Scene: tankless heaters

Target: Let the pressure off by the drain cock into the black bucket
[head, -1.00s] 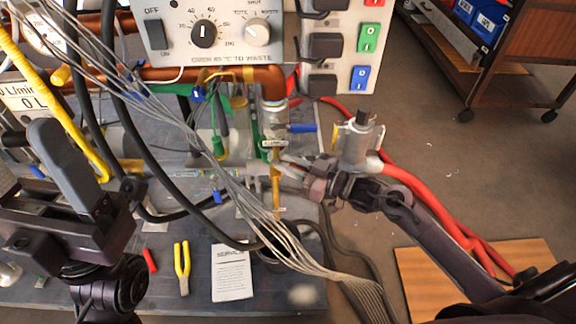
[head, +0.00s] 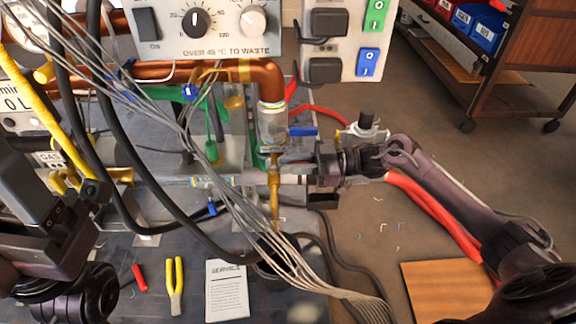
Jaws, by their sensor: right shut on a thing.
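The brass drain cock (head: 274,190) hangs upright below the clear fitting at the end of the copper pipe. My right gripper (head: 308,172) reaches in from the right and is shut at the cock's right side. Its fingertips are partly hidden among the fittings, so the exact part held is hard to see. The black bucket (head: 268,268) seems to be the dark rounded shape below the cock, mostly hidden by grey wires and a black hose. My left gripper (head: 28,185) is at the left edge, away from the cock and partly cut off.
A blue lever (head: 303,131) sits just above my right gripper. Grey wires (head: 275,240) and black hoses cross in front of the bench. Yellow-handled pliers (head: 174,285), a red-handled tool (head: 139,278) and a service sheet (head: 227,290) lie on it.

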